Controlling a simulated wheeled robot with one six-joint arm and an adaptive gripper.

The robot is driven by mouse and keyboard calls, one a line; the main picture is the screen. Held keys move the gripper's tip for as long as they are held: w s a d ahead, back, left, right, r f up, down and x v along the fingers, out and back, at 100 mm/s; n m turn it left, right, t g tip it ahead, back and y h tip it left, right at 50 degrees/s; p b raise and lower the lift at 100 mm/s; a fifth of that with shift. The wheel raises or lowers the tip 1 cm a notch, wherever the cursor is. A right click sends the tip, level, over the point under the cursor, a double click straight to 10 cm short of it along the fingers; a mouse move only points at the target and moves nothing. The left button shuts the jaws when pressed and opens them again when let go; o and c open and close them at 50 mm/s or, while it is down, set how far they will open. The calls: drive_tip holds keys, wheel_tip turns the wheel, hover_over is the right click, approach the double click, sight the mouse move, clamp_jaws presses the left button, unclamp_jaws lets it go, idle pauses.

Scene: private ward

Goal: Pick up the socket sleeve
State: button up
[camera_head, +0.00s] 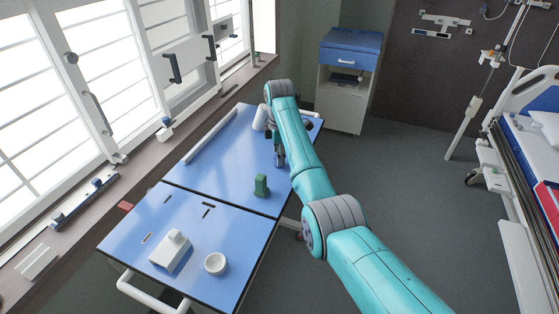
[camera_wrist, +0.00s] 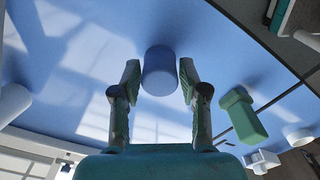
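A blue-grey cylinder, which I take to be the socket sleeve (camera_wrist: 160,72), shows on the blue table in the wrist view. My gripper (camera_wrist: 160,80) is open, with one finger on each side of the cylinder. A narrow gap shows between the cylinder and each finger, and I see no contact. In the head view my gripper (camera_head: 279,160) is low over the far table section, small and partly hidden by my arm. I cannot make out the cylinder there.
A green block-like part (camera_head: 261,185) stands nearby; it also shows in the wrist view (camera_wrist: 242,113). A white cylinder (camera_head: 259,118) and a long pale bar (camera_head: 212,134) are farther back. A white block (camera_head: 171,252) and white cup (camera_head: 215,263) occupy the near table section (camera_head: 240,225).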

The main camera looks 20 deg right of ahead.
clamp_jaws()
drive_tip(key=shift+r, duration=2.95)
drive_tip(key=shift+r, duration=0.15)
